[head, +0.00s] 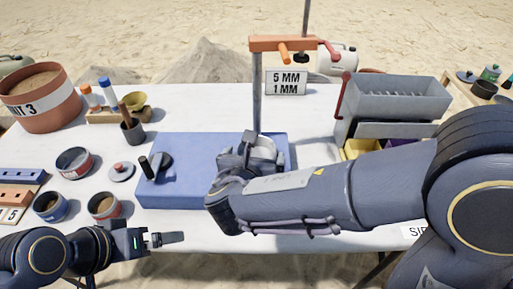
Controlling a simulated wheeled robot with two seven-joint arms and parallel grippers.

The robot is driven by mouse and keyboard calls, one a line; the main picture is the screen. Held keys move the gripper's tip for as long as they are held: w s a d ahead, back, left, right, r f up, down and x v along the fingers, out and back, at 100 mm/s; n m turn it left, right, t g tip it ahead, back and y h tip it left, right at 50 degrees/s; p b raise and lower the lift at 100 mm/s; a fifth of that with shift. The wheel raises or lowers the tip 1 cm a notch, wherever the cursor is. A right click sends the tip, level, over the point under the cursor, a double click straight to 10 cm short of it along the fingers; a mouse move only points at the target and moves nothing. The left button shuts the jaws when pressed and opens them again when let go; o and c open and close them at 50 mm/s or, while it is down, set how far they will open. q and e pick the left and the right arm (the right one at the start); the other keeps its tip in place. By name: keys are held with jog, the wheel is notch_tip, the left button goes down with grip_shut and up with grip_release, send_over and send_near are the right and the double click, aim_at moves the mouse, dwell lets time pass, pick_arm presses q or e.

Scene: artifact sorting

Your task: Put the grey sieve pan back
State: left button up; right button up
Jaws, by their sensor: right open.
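My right gripper (240,150) is over the blue block (185,190) in the middle of the table, with its jaws open. A light grey round thing (265,150) shows right beside its fingers, under the stand's arm. It may be the grey sieve pan, but the gripper and arm hide much of it, and I cannot tell whether the fingers touch it. My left gripper (166,239) is low at the table's front edge, apart from the objects. Its fingers are seen side-on, so their opening is unclear.
An orange-topped stand (257,90) rises behind the block, near a "5 MM 1 MM" sign (286,83). A grey slotted hopper (395,100) stands at right. Left are a round tin (74,162), a lid (122,173), small bowls (104,206) and a large pot (40,98).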

jog(key=v, duration=0.8)
jog(key=s+d+f+m+g, duration=0.2)
jog(key=d+m+g, duration=0.2)
jog(key=d+m, duration=0.5)
jog(key=s+d+f+m+g, duration=0.2)
jog(key=d+f+m+g, duration=0.15)
jog(key=d+m, duration=0.45)
jog(key=s+d+m+y, duration=0.5)
jog(key=s+m, duration=0.3)
jog(key=m, duration=1)
jog(key=shift+s+d+r+m+y+p, duration=0.25)
jog(key=shift+s+r+m+y+p, duration=0.15)
jog(key=shift+r+y, duration=0.1)
jog(key=shift+t, duration=0.25)
